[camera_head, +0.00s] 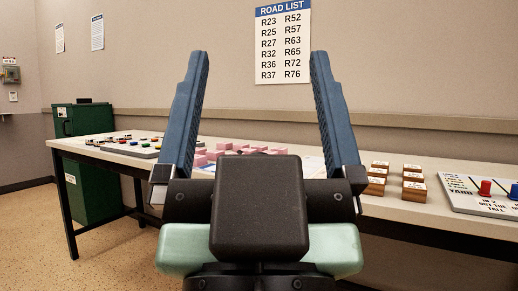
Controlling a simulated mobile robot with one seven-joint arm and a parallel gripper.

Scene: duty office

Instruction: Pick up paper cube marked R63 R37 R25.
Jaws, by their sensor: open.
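My gripper (260,56) stands upright in front of me, its two blue fingers wide apart with nothing between them. Several pink blocks (245,149), which look like paper cubes, lie on the long table beyond it. My gripper's body and fingers hide part of this group. No marks can be read on the pink blocks, so I cannot tell which one bears R63 R37 R25.
The long table (432,214) runs along the wall. Brown-sided blocks with white tops (413,187) and a board with red and blue pieces (480,193) are at right. A tray of small coloured pieces (130,146) is at left. A green cabinet (85,175) stands behind the table's left end. A ROAD LIST sign (283,42) hangs above.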

